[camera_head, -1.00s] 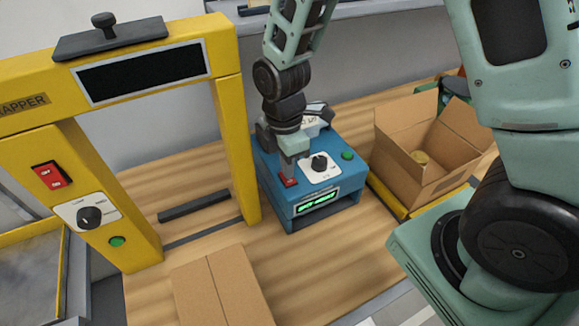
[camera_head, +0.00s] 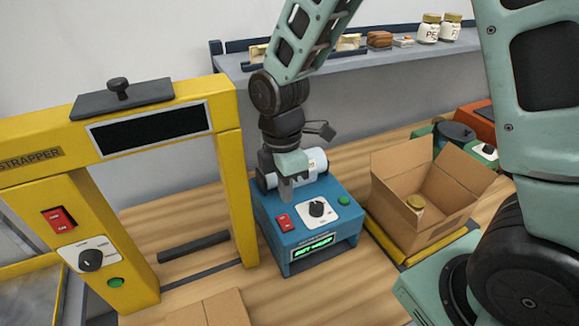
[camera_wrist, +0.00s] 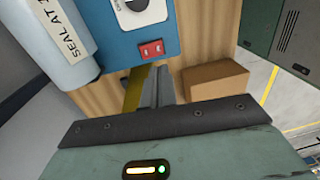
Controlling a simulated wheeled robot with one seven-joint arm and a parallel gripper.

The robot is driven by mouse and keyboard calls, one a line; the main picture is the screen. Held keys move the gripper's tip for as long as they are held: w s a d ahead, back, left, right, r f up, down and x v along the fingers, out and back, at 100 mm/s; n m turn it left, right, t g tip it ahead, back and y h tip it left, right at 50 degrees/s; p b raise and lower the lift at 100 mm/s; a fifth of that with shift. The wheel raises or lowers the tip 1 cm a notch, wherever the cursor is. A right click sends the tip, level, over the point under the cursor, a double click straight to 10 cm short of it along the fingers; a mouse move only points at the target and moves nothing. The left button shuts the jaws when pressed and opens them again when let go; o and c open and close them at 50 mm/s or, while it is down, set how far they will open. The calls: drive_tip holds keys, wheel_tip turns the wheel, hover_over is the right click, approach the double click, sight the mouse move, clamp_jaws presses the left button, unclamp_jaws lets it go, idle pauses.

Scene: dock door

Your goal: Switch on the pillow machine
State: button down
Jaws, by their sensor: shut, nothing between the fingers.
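The pillow machine (camera_head: 290,232) is a blue box on the wooden bench, with a white film roll (camera_head: 315,163) at its back. Its top carries a red rocker switch (camera_head: 283,222), a black dial (camera_head: 317,208) on a white plate and a green button (camera_head: 344,200). Its front display (camera_head: 312,245) is lit with green text too small to read surely. My gripper (camera_head: 287,198) is shut and empty, just above the machine's top behind the red switch, apart from it. In the wrist view the red switch (camera_wrist: 151,50) lies beyond the fingertips (camera_wrist: 153,80).
A yellow strapper frame (camera_head: 240,190) with its own red switch (camera_head: 59,219) and dial stands at left. An open carton (camera_head: 410,215) with a jar in it stands at right. A closed carton (camera_head: 212,310) lies in front. A grey shelf (camera_head: 370,62) holds jars behind.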

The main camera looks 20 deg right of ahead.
wheel_tip(320, 180, up, 6)
drive_tip(key=b, duration=0.1)
drive_tip(key=shift+s+r, duration=0.15)
drive_tip(key=shift+s, duration=0.25)
